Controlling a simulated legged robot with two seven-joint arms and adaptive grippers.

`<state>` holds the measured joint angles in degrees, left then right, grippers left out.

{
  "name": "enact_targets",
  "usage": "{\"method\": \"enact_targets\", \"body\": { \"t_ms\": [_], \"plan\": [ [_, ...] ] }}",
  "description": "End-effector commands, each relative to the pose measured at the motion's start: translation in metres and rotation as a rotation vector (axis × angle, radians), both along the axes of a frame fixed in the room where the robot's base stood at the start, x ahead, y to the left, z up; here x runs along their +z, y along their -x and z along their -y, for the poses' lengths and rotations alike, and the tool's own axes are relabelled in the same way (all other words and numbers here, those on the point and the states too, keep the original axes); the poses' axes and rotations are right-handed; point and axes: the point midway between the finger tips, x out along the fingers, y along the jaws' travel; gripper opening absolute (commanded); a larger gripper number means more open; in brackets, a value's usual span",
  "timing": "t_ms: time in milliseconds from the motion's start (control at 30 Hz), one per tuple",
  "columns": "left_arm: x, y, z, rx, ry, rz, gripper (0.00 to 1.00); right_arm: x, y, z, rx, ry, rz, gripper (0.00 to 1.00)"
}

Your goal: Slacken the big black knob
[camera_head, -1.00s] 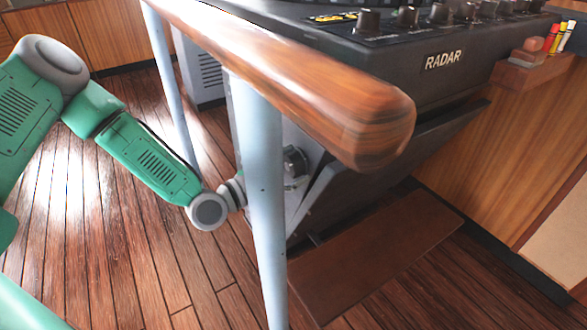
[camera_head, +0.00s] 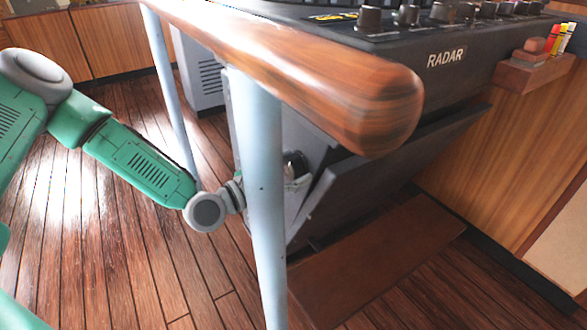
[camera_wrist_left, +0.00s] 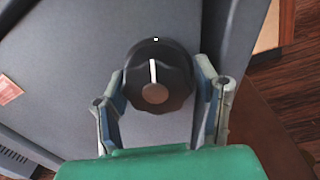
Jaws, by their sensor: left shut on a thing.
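The big black knob (camera_wrist_left: 158,78) is on a grey panel (camera_wrist_left: 70,50) in the left wrist view. In the head view the knob (camera_head: 294,164) shows partly at the side of the console, behind the pale blue post. The left gripper there is mostly hidden behind that post. My right gripper is not in view.
A wooden handrail (camera_head: 300,65) on pale blue posts (camera_head: 262,200) stands in front of the console. The radar console (camera_head: 440,60) has several small knobs on top. A small wooden holder (camera_head: 535,72) with pens is at the right. Open plank floor (camera_head: 120,250) lies at left.

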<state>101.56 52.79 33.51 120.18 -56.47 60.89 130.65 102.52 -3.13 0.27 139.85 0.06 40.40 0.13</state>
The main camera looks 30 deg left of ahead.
Motion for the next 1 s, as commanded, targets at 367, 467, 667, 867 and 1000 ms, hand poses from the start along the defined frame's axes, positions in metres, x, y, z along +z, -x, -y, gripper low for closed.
{"method": "enact_targets", "body": {
  "t_ms": [367,467,667,867,1000],
  "plan": [
    [0.001,-0.003,-0.004,0.012,-0.003,0.005,0.72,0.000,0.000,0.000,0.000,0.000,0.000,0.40],
    [0.001,-0.002,-0.003,0.009,-0.002,0.004,0.72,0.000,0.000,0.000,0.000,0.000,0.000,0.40],
    [0.000,0.010,-0.009,0.009,-0.003,0.003,0.72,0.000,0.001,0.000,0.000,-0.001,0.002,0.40],
    [-0.002,0.046,-0.029,0.013,0.000,0.002,0.72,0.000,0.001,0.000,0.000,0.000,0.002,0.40],
    [-0.003,0.072,-0.044,0.015,0.001,0.002,0.72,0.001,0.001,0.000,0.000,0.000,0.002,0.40]
  ]
}}
